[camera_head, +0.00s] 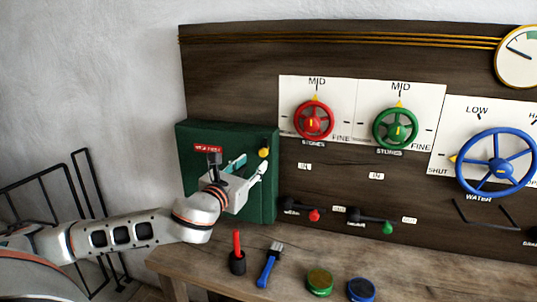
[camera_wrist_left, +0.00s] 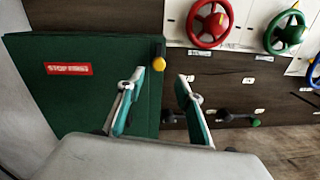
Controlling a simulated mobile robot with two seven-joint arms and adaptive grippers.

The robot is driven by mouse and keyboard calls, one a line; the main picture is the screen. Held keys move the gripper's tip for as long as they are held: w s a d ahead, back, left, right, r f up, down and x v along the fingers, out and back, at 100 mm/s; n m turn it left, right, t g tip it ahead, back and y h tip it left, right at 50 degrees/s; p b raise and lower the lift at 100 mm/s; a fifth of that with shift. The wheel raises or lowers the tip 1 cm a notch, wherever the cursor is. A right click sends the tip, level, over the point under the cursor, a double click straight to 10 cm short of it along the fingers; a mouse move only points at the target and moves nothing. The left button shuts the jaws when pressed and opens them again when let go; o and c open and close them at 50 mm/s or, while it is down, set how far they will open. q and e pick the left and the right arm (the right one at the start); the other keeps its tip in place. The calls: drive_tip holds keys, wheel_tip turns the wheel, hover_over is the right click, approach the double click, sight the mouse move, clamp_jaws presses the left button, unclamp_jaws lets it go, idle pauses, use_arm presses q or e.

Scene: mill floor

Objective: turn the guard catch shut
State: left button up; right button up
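The green guard (camera_head: 258,205) is a box-like cover on the left of the dark panel, with a red "STOP FIRST" label (camera_wrist_left: 68,68). A yellow knob (camera_head: 264,152), which looks like the guard catch, is near its upper right edge. My left gripper (camera_head: 252,164) is in front of the guard with its fingers pointing toward the knob. In the left wrist view the fingers are apart and empty, and the yellow knob (camera_wrist_left: 159,64) shows just beyond the gap between the tips. I cannot tell whether they touch it. My right gripper is not in view.
Right of the guard are a red wheel (camera_head: 313,121), a green wheel (camera_head: 394,129), a blue wheel (camera_head: 497,162) and small levers (camera_head: 370,218). The wooden bench (camera_head: 205,265) below holds a red-handled tool (camera_head: 237,255), a blue brush (camera_head: 269,265) and two round tins (camera_head: 320,283). Black railings (camera_head: 35,200) stand at left.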

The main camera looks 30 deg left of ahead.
sight(262, 153)
use_arm(q)
drive_tip(key=w, duration=0.2)
drive_tip(key=w+a, duration=0.1)
drive_tip(key=w, duration=0.2)
drive_tip(key=w+p, duration=0.1)
drive_tip(key=w, duration=0.1)
drive_tip(key=shift+w+a+r, duration=0.1)
drive_tip(key=shift+w+a, duration=0.2)
clamp_jaws()
